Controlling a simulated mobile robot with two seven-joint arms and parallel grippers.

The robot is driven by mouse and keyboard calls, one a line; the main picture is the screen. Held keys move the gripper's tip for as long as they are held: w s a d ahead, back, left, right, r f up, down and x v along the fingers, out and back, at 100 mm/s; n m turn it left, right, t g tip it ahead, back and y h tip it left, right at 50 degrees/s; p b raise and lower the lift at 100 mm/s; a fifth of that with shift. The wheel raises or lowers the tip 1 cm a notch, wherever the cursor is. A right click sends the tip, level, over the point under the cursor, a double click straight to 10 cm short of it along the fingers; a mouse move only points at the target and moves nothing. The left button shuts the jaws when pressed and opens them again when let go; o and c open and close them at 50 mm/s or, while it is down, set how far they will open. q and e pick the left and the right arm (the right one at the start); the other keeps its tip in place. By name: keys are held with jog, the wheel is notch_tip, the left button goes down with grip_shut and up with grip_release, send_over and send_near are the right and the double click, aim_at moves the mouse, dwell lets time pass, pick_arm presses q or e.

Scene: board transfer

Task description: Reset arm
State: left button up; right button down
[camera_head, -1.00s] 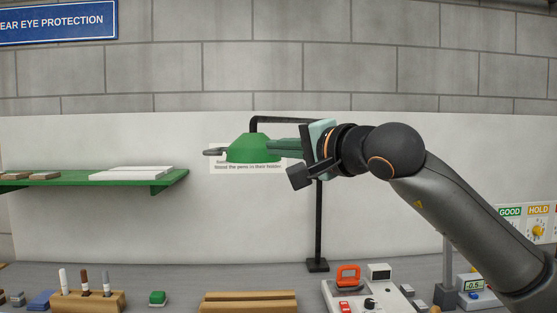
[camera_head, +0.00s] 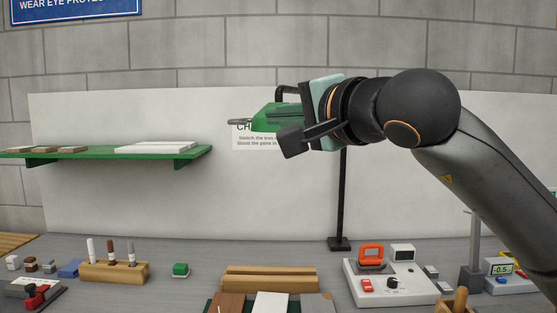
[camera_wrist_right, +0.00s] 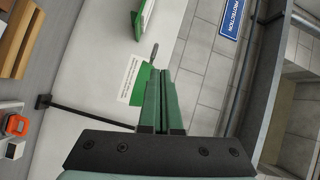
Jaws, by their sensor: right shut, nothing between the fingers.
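My right gripper (camera_head: 262,121) is raised above the bench in the middle of the head view, pointing left. Its green fingers are shut with nothing between them, and they show in the right wrist view (camera_wrist_right: 163,92). The gripper is in front of the white back panel and hides much of the green lamp (camera_wrist_right: 142,84) behind it. My left gripper is in neither view.
The black lamp post (camera_head: 342,200) stands behind my right arm. A green shelf (camera_head: 190,155) is at left.

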jog(key=s+a+f+m+g+y+p, duration=0.1)
jog(key=s+a+f+m+g+y, duration=0.1)
jog(key=a+f+m+g+y, duration=0.45)
jog(key=s+a+f+m+g+y+p, duration=0.1)
jog(key=s+f+g+y, duration=0.15)
jog(key=f, duration=0.75)
jog(key=w+d+f+n+t+h+p, duration=0.1)
jog(key=d+f+n+t+h, duration=0.6)
jog(key=f+n, duration=0.8)
jog(key=d+f+n+t+h, duration=0.4)
jog(key=d+f+n, duration=0.65)
jog(key=n, duration=0.75)
jog(key=s+d+f+m+g+h, duration=0.2)
jog(key=s+d+f+m+g, duration=0.1)
jog(key=s+f+m, duration=0.4)
jog(key=s+d+f+m+g+h+p, duration=0.1)
jog(key=s+d+f+m+g+h, duration=0.2)
jog(key=s+f+m, duration=0.4)
jog(key=s+f, duration=0.3)
jog(key=f, duration=0.3)
jog(key=s+f+g, duration=0.1)
jog(key=s+f, duration=0.3)
jog(key=f, duration=0.3)
jog(key=shift+s+f+m+g, duration=0.25)
jog(key=shift+s+m+g, duration=0.05)
jog(key=shift+m, duration=0.05)
